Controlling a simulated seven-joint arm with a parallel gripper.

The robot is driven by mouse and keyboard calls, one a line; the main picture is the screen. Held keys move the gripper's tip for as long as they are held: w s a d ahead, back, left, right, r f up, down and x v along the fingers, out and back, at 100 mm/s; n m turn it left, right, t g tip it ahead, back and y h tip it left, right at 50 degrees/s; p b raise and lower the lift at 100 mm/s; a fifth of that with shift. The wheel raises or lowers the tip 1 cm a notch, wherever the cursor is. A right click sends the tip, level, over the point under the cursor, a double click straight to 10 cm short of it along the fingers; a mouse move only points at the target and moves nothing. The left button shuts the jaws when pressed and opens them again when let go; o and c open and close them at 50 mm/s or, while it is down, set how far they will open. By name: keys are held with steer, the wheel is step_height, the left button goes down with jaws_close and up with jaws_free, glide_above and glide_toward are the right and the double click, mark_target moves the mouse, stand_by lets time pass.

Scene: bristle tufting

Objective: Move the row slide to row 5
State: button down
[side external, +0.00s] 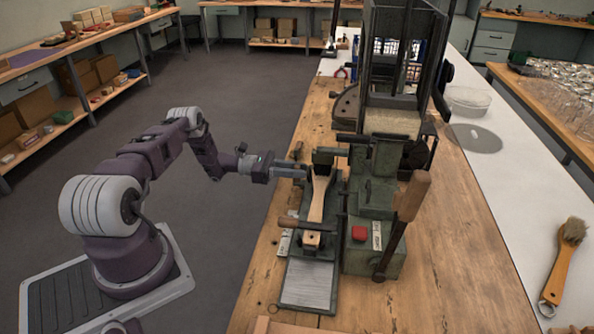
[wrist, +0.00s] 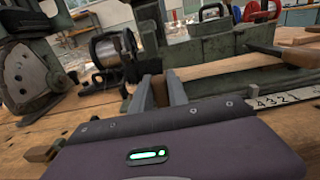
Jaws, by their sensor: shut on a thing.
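The row slide (side external: 322,252) is a dark carriage on the bench with a wooden brush body (side external: 316,202) lying along it. My gripper (side external: 303,172) reaches it from the left, near its far end. In the wrist view my gripper (wrist: 160,92) is shut on a brown wooden knob (wrist: 159,90) between its two fingers. A white number scale (wrist: 282,100) lies to the right in the wrist view, with figures 4, 3, 2 visible. The scale plate also shows beside the slide in the side view (side external: 284,243). Which row the slide stands at cannot be read.
The green tufting machine (side external: 375,195) stands right of the slide, with a red button (side external: 359,233) and a wooden-handled lever (side external: 410,200). A finished brush (side external: 563,262) lies far right. The bench front left is fairly clear.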

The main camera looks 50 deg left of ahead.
steer(key=shift+w+a+r, duration=0.1)
steer(key=shift+w+a, duration=0.7)
steer(key=shift+a, duration=0.1)
steer(key=c, duration=1.3)
jaws_free()
steer(key=v, duration=0.7)
steer(key=shift+s, duration=0.1)
